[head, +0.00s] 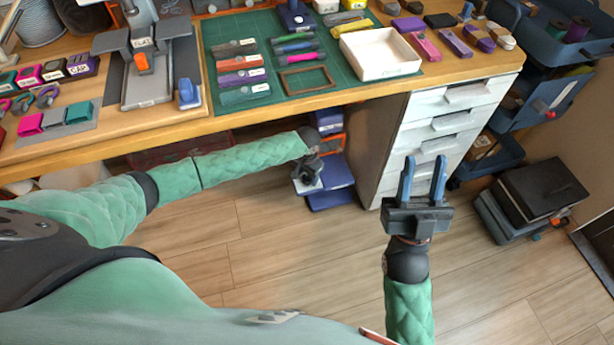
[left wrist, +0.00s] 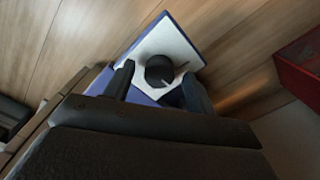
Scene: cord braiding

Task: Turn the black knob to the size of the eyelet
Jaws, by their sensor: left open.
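The black knob (left wrist: 160,68) shows in the left wrist view on a white square plate (left wrist: 145,52) on top of a blue-violet box. A thin pale line shows on the knob's lower right. My left gripper (left wrist: 158,78) is open, with one dark finger on each side of the knob; I cannot tell whether they touch it. In the head view my left gripper (head: 307,178) is low in front of the bench, over the blue box (head: 334,172), and hides the knob. My right gripper (head: 422,178) is open and empty, fingers pointing up the picture. I cannot make out an eyelet or size markings.
The wooden bench (head: 160,125) stands above and behind my left gripper, with a green mat (head: 225,35), a white tray (head: 380,52) and several tools on it. A white drawer unit (head: 435,130) stands right of the blue box. Wooden floor lies open in front.

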